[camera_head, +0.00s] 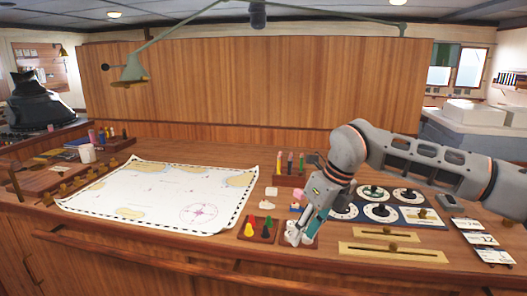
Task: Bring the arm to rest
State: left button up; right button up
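My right arm (415,165) comes in from the right and bends down at a grey joint with orange rings. My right gripper (302,233) points down over a small wooden tray (311,244) near the front of the desk. A teal piece (318,224) shows at its right side; I cannot tell whether it is held, stands behind or is part of the gripper. The fingers are small and overlap the tray, so their opening is unclear. My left gripper is not in view.
A chart (160,195) covers the desk's left half. A tray with coloured pegs (260,229) sits left of the gripper. A pen rack (290,170), dials (381,211) and brass slider plates (392,252) surround it. A green lamp (130,72) hangs above on a long arm.

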jog(key=s+a+f+g+y, duration=0.2)
jog(key=s+a+f+y, duration=0.15)
jog(key=s+a, duration=0.35)
jog(key=s+a+f+g+y, duration=0.2)
jog(key=s+a+y, duration=0.2)
jog(key=a, duration=0.5)
jog(key=s+a+r+m+t+y, duration=0.2)
jog(key=s+a+r+m+y, duration=0.3)
jog(key=y, duration=0.4)
jog(key=w+d+f+m+t+h, duration=0.35)
jog(key=d+f+m+t, duration=0.4)
jog(key=m, duration=0.45)
jog(key=w+d+f+m+t+h, duration=0.3)
jog(key=d+f+m+t+h, duration=0.3)
jog(key=m+t, duration=0.5)
jog(key=s+d+f+m+g+h, duration=0.2)
jog(key=s+d+f, duration=0.3)
jog(key=f, duration=0.3)
jog(key=s+d+f+m+g+h, duration=0.2)
jog(key=s+d+f+m, duration=0.3)
jog(key=f, duration=0.3)
jog(key=s+d+f+m+g+h, duration=0.3)
jog(key=s+d+f+m, duration=0.1)
jog(key=s+d+f, duration=0.2)
notch_tip(320, 180, down, 2)
jog(key=shift+s+d+f+h, duration=0.3)
jog(key=shift+d+h, duration=0.1)
jog(key=shift+d, duration=0.35)
